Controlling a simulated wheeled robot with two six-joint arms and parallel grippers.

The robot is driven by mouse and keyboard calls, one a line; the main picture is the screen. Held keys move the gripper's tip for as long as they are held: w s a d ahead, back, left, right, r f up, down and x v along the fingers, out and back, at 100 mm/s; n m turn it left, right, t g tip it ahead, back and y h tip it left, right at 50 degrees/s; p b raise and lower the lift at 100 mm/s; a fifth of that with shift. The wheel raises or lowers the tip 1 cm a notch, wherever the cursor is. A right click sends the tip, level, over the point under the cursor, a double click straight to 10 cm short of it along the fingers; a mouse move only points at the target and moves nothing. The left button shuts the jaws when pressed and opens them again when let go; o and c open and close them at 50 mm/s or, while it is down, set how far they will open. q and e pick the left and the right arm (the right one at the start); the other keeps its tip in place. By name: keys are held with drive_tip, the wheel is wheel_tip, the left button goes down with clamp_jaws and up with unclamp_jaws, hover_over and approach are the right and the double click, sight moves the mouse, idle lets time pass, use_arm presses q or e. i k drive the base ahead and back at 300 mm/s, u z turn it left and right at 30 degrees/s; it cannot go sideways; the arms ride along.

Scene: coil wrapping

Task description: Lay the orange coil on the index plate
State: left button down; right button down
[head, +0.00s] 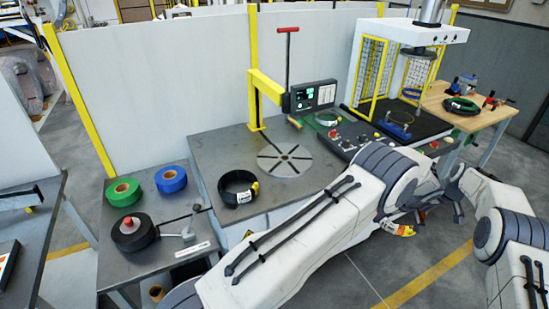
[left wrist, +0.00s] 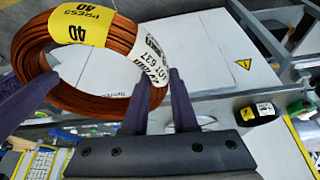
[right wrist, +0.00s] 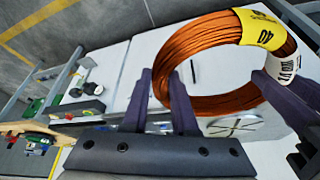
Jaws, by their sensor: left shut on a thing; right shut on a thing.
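The orange coil (left wrist: 70,95) is a ring of copper-orange strands with yellow and white labels. My left gripper (left wrist: 160,85) is shut on it beside a white label. My right gripper (right wrist: 165,85) is shut on another part of the coil (right wrist: 190,65). In the head view only a small bit of the coil (head: 404,231) shows below my left arm, which hides the rest. The index plate (head: 286,160), a grey disc with dark slots, lies on the grey table, to the left of the coil. It also shows beyond the coil in the right wrist view (right wrist: 232,127).
A black coil (head: 238,191) lies left of the plate. Green (head: 123,192), blue (head: 171,180) and black (head: 134,233) rolls stand on a side table. A control box (head: 314,96) and yellow post (head: 253,100) stand behind the plate. The plate's top is bare.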

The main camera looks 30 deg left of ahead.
sight(285, 157)
drive_tip(key=u, duration=0.85)
drive_tip(key=i, duration=1)
drive_tip(key=u, duration=0.05)
